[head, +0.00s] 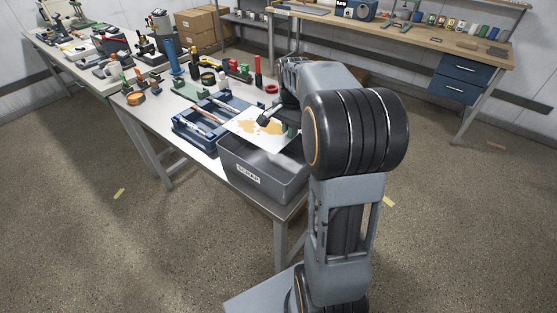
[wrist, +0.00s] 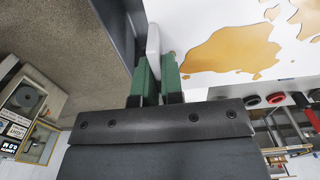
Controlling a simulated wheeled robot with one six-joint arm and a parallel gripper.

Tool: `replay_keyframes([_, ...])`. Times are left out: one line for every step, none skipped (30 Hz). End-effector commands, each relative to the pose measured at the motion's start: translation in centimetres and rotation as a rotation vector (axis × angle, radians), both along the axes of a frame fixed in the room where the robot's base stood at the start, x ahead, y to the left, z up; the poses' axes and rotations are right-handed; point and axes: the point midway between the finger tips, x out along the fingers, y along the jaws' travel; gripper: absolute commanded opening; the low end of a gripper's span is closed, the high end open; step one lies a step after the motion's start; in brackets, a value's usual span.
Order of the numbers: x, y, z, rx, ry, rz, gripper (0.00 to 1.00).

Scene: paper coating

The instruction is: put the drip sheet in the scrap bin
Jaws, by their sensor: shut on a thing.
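The drip sheet (head: 238,125) is white with tan stains. It is over the scrap bin (head: 245,185), overlapping its far part in the head view. In the wrist view the sheet (wrist: 195,25) fills the upper right, with a large orange-tan stain. My gripper (wrist: 154,68) is shut, its green fingers closed on a pale edge or tab at the sheet's side. The grey bin is open-topped, labelled SCRAP, and stands at the near end of the table. I cannot tell whether the sheet touches its rim.
A blue tray (head: 183,133) with rods stands left of the bin on the white table (head: 150,112). Tools, bottles and a red ring (head: 271,89) lie farther back. A wooden bench (head: 420,40) with blue drawers is at the back right. The floor around is mostly clear.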

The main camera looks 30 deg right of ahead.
Motion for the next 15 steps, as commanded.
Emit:
replay_keyframes([0.0, 0.1, -1.4, 0.002, 0.005, 0.002, 0.0])
replay_keyframes([0.0, 0.1, -2.2, 0.002, 0.005, 0.002, 0.0])
replay_keyframes([-0.1, 0.2, -3.2, 0.002, 0.007, 0.003, 0.0])
replay_keyframes([0.0, 0.2, -3.9, 0.002, 0.005, 0.003, 0.0])
replay_keyframes([0.0, 0.2, -4.7, 0.002, 0.005, 0.003, 0.0])
replay_keyframes([0.0, 0.2, -5.6, 0.002, 0.005, 0.003, 0.0])
replay_keyframes([-0.1, 0.2, -6.3, 0.002, 0.005, 0.003, 0.0])
replay_keyframes([-0.1, 0.1, -6.9, 0.002, 0.004, 0.002, 0.0])
replay_keyframes([0.0, 0.1, -7.6, 0.001, 0.004, 0.002, 0.0])
replay_keyframes([0.0, 0.1, -8.1, 0.001, 0.003, 0.002, 0.0])
replay_keyframes([0.0, 0.1, -8.6, 0.001, 0.004, 0.001, 0.0])
replay_keyframes([0.0, 0.1, -9.1, 0.001, 0.003, 0.001, 0.0])
replay_keyframes([0.0, 0.0, -9.4, 0.0, 0.001, 0.001, 0.0])
replay_keyframes([0.0, 0.0, -9.7, 0.0, 0.001, 0.0, 0.0])
replay_keyframes([0.0, 0.0, -10.0, 0.0, 0.0, 0.0, 0.0])
